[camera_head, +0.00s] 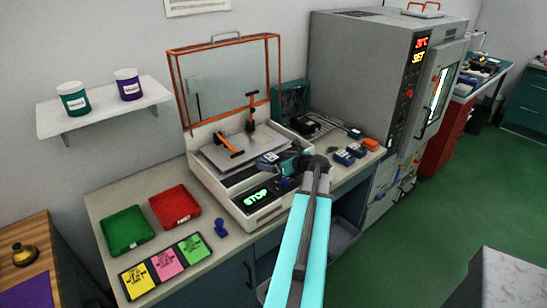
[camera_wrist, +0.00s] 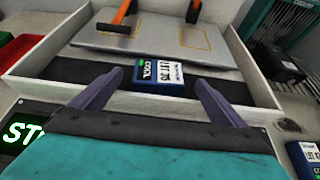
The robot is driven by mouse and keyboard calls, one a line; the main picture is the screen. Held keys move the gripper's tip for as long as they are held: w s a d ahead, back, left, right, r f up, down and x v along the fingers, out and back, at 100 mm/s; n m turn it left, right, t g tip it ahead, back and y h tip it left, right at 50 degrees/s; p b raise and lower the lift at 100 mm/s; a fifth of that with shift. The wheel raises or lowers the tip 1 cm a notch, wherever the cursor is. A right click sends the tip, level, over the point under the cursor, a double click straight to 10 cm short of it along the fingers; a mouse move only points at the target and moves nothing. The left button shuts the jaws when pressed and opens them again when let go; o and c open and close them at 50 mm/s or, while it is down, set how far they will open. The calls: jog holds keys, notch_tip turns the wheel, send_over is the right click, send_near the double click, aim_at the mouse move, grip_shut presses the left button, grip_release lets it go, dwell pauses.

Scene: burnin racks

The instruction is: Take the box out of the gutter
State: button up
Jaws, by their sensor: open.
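A small blue box with a white label (camera_wrist: 158,78) lies in the dark gutter (camera_wrist: 95,74), a strip along the front of the open tester beneath its grey plate. In the wrist view my gripper (camera_wrist: 160,84) is open, with one purple finger to each side of the box and a gap on both sides. The box is between or just beyond the fingertips; I cannot tell whether they reach down beside it. In the head view my gripper (camera_head: 284,164) is over the front of the tester, partly hiding the gutter (camera_head: 238,179).
The grey plate (camera_wrist: 150,45) carries orange-handled clamps behind the gutter. A lit STOP display (camera_head: 257,196) is at the front. Other blue boxes (camera_head: 344,157) stand to the right. Red (camera_head: 175,206) and green (camera_head: 126,230) trays are on the left. The orange-framed lid (camera_head: 224,80) stands open.

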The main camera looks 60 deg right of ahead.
aim_at(270, 160)
jog(key=shift+p+x, duration=0.45)
jog(key=shift+x, duration=1.2)
jog(key=c, duration=1.3)
